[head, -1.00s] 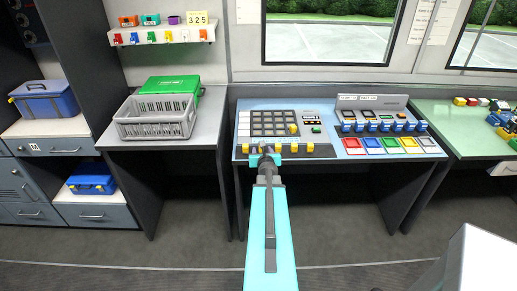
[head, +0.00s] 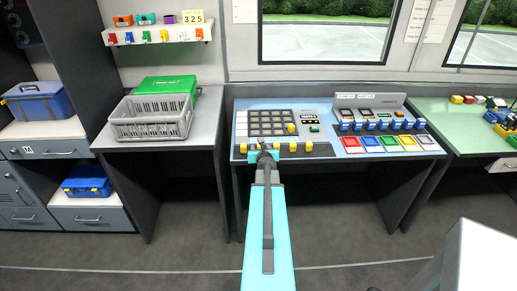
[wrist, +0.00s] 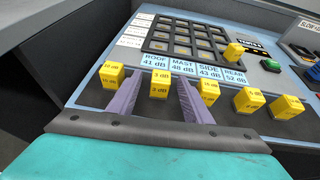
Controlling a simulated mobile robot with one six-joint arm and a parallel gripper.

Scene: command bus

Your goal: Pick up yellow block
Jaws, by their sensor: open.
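Several yellow blocks with dB labels stand in a dark tray strip at the front of the console. In the wrist view, one yellow block (wrist: 159,84) marked 5 dB stands upright between the two purple fingers of my open gripper (wrist: 160,96). I cannot tell whether the fingers touch it. Another yellow block (wrist: 112,75) is left of the fingers, and one (wrist: 208,90) is just right of them. A further yellow block (wrist: 233,50) sits on the grid's near right corner. In the head view, my gripper (head: 262,147) is over the strip and hides part of it.
The dark grid (head: 266,122) lies behind the strip, with ROOF, MAST, SIDE and REAR labels (wrist: 183,66) between. Coloured squares (head: 385,143) and a raised panel (head: 378,112) are at right. A grey crate (head: 150,120) stands on the left desk.

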